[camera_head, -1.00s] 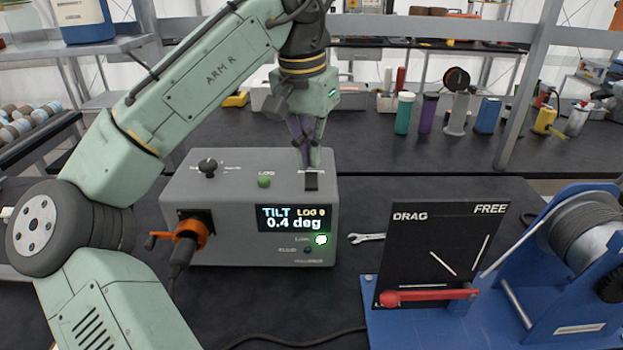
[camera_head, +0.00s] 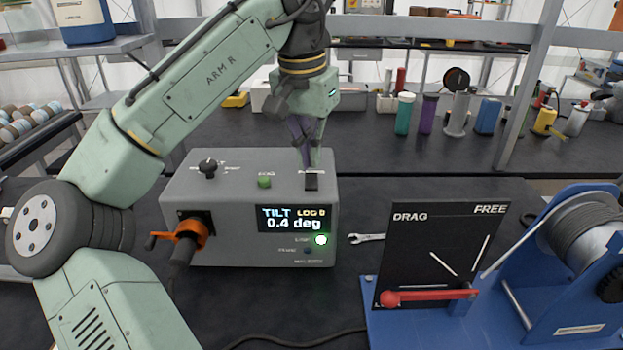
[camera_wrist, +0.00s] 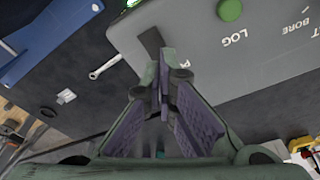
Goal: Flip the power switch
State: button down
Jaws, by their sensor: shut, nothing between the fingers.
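The power switch (camera_head: 311,182) is a small black rocker on the right part of the grey control box's (camera_head: 220,185) top, near the front edge. The label behind it is too blurred to read. In the wrist view the black switch (camera_wrist: 151,42) lies just beyond the fingertips. My gripper (camera_head: 309,164) points down at the back of the switch, shut and empty. Its fingertips (camera_wrist: 165,62) meet close beside the switch in the wrist view; I cannot tell whether they touch it. The box's screen (camera_head: 293,217) reads TILT, 0.4 deg, and a green lamp (camera_head: 321,240) glows below it.
A green LOG button (camera_head: 265,182) and a black knob (camera_head: 208,166) stand on the box top. An orange-collared connector (camera_head: 188,236) juts from its front. A wrench (camera_head: 367,238) lies right of the box. A blue winch with a black DRAG panel (camera_head: 425,240) stands further right.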

aim_at(311, 178)
jog(key=shift+f+b, duration=0.55)
jog(key=shift+f, duration=0.65)
dwell(0.4)
notch_tip(311, 178, up, 3)
jog(key=p, duration=0.2)
jog(key=shift+p, duration=0.4)
jog(key=shift+r, duration=2.05)
